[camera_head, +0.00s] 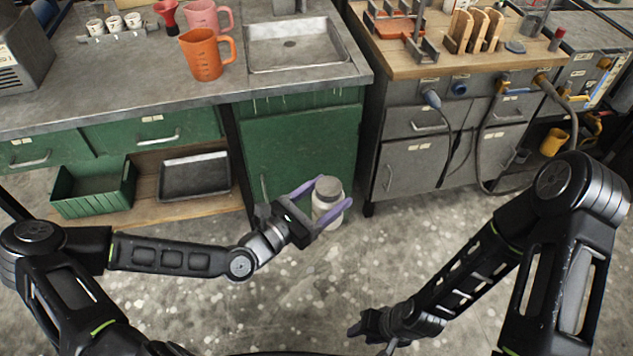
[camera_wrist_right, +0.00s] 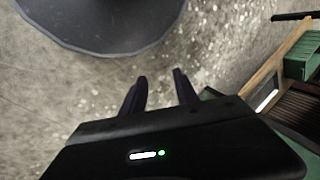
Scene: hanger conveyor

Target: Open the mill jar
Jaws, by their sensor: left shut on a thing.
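The mill jar (camera_head: 326,211) is a whitish, rounded jar with a grey-brown lid (camera_head: 328,186) on top. It is upright above the floor, in front of the green cabinet. My left gripper (camera_head: 334,192) is shut on it, with one purple finger on each side of the jar. The lid sits on the jar and shows above the fingers. My right gripper (camera_head: 362,327) is low, near the bottom of the head view, well apart from the jar. In the right wrist view its two dark fingers (camera_wrist_right: 160,88) are apart with nothing between them.
A grey counter (camera_head: 120,75) with an orange jug (camera_head: 203,55), a pink jug (camera_head: 205,16) and a sink (camera_head: 295,45) stands behind. A wooden-topped bench (camera_head: 440,62) with racks stands right. A green bin (camera_head: 95,187) is on the lower shelf. The floor between my arms is clear.

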